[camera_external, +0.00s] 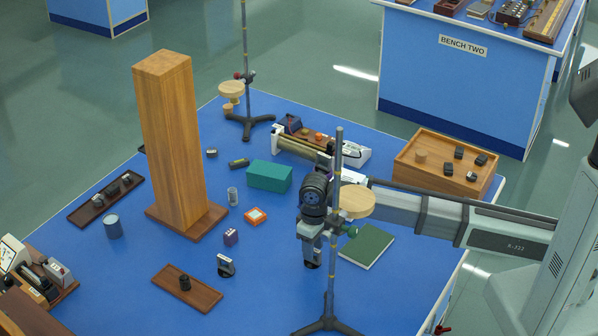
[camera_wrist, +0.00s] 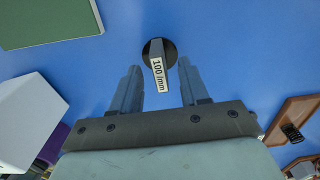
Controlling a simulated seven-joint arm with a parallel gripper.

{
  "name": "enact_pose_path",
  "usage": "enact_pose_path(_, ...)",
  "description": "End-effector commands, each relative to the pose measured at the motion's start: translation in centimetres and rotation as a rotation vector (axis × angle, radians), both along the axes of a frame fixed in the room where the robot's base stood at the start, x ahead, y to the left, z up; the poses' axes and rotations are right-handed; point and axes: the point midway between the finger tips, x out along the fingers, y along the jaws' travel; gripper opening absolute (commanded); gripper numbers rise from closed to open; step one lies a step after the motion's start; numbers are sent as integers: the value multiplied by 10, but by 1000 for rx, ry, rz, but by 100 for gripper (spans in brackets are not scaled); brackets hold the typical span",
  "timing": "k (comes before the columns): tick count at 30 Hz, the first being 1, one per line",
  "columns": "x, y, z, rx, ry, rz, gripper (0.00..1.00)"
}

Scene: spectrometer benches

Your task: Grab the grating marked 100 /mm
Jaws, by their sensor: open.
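The grating marked 100 /mm (camera_wrist: 157,66) is a dark upright piece with a white label on a round black base, in the wrist view. My gripper (camera_wrist: 159,70) is open, with one finger on each side of the grating and blue gaps visible between them; I cannot tell how far above the bench the fingertips are. In the external view my gripper (camera_external: 312,252) points down at the bench, left of the green book. The grating is mostly hidden there by my gripper.
A metal stand rod (camera_external: 338,250) with a wooden disc stands close to my gripper. A green book (camera_external: 366,246) lies to the right. A small black labelled piece (camera_external: 226,265) and a brown tray (camera_external: 205,296) stand left. A tall wooden column (camera_external: 172,140) rises farther left.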

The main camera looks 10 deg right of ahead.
Motion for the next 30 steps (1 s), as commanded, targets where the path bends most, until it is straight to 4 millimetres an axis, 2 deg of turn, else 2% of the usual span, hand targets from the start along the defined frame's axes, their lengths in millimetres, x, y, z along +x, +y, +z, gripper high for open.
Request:
enact_pose_path(6,0,-1,-27,0,0,0,45)
enact_pose_path(15,0,-1,-32,1,0,-1,45)
enact_pose_path(27,0,-1,-32,1,0,-1,6)
enact_pose_path(30,0,-1,-32,1,-1,-1,0)
